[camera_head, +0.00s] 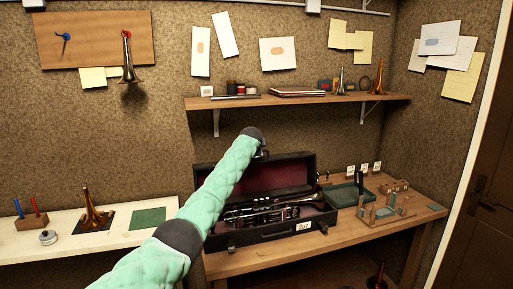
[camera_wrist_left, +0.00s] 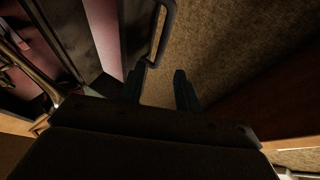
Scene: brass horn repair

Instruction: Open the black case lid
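The black case (camera_head: 262,236) stands on the wooden bench, and its lid (camera_head: 290,172) is raised, showing a dark red lining. A brass horn (camera_head: 278,212) lies inside the case. My left arm reaches in front of the case, and its gripper (camera_head: 263,152) is at the lid's top edge, mostly hidden behind the wrist. In the left wrist view the two fingers (camera_wrist_left: 160,90) are apart with nothing clearly between them. A dark curved bar (camera_wrist_left: 166,32) is just beyond the left finger; contact cannot be told. My right gripper is not in view.
A wall shelf (camera_head: 300,101) holding small items is above the case. A green tray (camera_head: 345,194) and a wooden fixture (camera_head: 385,212) stand to the right. A white bench (camera_head: 50,247) with another horn (camera_head: 92,212) is at left.

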